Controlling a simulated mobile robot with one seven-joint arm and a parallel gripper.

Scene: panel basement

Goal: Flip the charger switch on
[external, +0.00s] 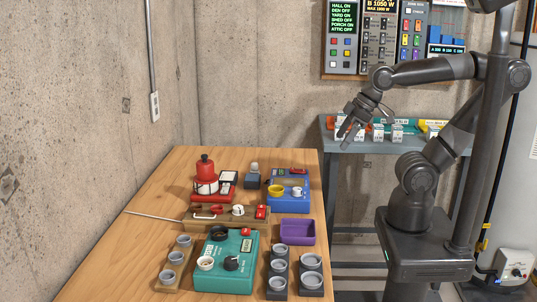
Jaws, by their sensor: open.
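No charger label is readable, so I cannot tell which device carries the charger switch. On the wooden table, a teal box (238,279) has a black knob (231,263) and a small red part (246,232). A blue box (291,204) behind it also has a small red part on top. A wooden strip (225,222) with a red handle and a red block lies between them. A small white box (515,262) sits at the lower right. My gripper (347,134) is open and empty, raised in front of the grey side bench, apart from the table devices.
A wall panel (378,40) with displays and coloured switches hangs at the back. Small white items (397,132) stand on the grey bench (345,149).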

